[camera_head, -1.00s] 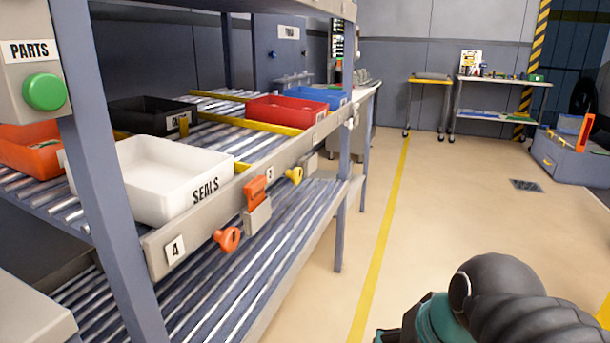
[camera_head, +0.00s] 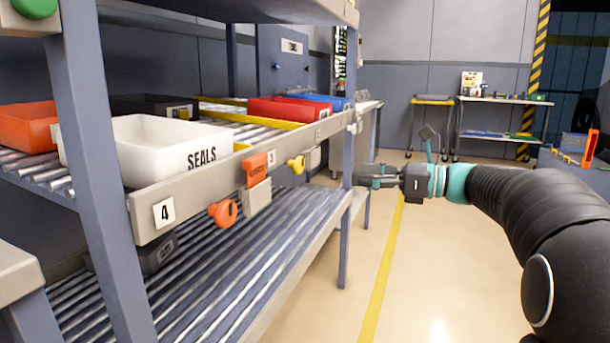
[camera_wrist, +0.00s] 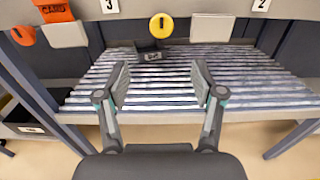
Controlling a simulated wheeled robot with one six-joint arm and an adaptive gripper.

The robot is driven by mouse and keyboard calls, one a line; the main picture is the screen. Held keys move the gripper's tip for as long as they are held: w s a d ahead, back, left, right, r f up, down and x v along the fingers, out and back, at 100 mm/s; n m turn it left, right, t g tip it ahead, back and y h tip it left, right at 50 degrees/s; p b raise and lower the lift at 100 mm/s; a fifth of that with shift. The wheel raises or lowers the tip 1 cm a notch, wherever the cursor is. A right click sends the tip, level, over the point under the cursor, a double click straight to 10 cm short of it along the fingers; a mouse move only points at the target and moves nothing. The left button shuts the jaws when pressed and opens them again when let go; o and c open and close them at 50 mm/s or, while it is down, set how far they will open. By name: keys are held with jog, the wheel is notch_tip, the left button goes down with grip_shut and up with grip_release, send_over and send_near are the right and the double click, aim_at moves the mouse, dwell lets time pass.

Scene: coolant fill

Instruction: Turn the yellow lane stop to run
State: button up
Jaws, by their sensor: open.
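The yellow lane stop (camera_head: 297,165) is a round knob on the front rail of the rack, right of the number 3 plate. In the wrist view the yellow lane stop (camera_wrist: 161,26) faces me near the top centre, with a dark mark on its face. My gripper (camera_head: 362,176) is to the right of the rack in the head view, apart from the knob. In the wrist view my gripper (camera_wrist: 160,80) has its two fingers spread and nothing between them. The knob shows beyond and above the fingertips.
An orange knob (camera_head: 223,213) and an orange card in a holder (camera_head: 257,197) sit on the same rail (camera_head: 190,190). A white SEALS bin (camera_head: 165,150) stands above. The floor right of the rack is clear.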

aim_at(302, 166)
jog(key=b+x, duration=0.1)
jog(key=x, duration=1.2)
jog(key=shift+w+a+r, duration=0.2)
jog(key=shift+w+a, duration=0.1)
grip_shut()
